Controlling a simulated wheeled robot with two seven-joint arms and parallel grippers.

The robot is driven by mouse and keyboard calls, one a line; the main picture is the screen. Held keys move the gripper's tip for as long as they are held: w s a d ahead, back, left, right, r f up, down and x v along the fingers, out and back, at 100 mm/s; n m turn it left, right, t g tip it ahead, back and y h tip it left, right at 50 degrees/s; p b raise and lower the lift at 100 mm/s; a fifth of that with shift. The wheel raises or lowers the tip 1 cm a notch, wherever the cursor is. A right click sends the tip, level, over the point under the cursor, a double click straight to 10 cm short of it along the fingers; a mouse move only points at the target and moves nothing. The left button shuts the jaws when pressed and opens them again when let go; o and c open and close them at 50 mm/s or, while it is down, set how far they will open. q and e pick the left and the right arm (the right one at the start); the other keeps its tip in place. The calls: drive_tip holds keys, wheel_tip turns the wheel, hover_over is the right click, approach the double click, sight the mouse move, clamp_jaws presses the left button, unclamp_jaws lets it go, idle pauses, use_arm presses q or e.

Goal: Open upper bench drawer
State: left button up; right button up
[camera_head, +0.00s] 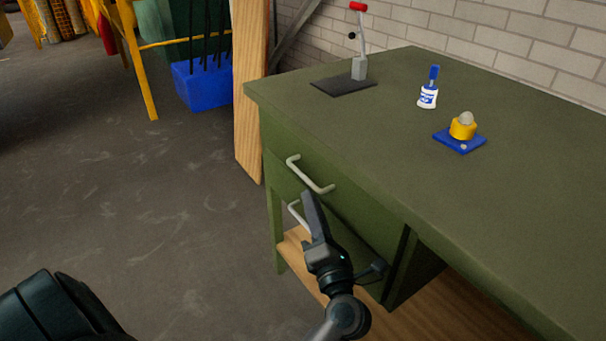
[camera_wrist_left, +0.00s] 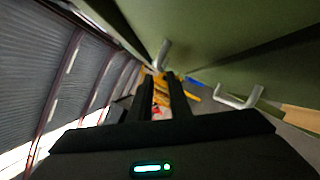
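The green bench (camera_head: 400,130) has an upper drawer (camera_head: 345,204) with a pale bar handle (camera_head: 310,176). The drawer looks closed. A lower handle (camera_head: 294,212) is partly covered by my left gripper (camera_head: 309,196). This gripper points up at the bench front, its tips just below the upper handle in the head view. In the left wrist view its two fingers stand apart with nothing between them (camera_wrist_left: 160,80). The upper handle (camera_wrist_left: 162,54) appears just past the fingertips, and the lower handle (camera_wrist_left: 240,98) is to their right. Contact cannot be told. My right gripper is not seen.
A wooden shelf (camera_head: 440,316) lies below. Floor (camera_head: 170,210) to the left is clear.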

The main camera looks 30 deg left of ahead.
sight(303, 174)
use_arm(q)
drive_tip(key=x, duration=0.8)
drive_tip(key=shift+w+a+r, duration=0.1)
drive_tip(key=shift+w+a, duration=0.2)
clamp_jaws()
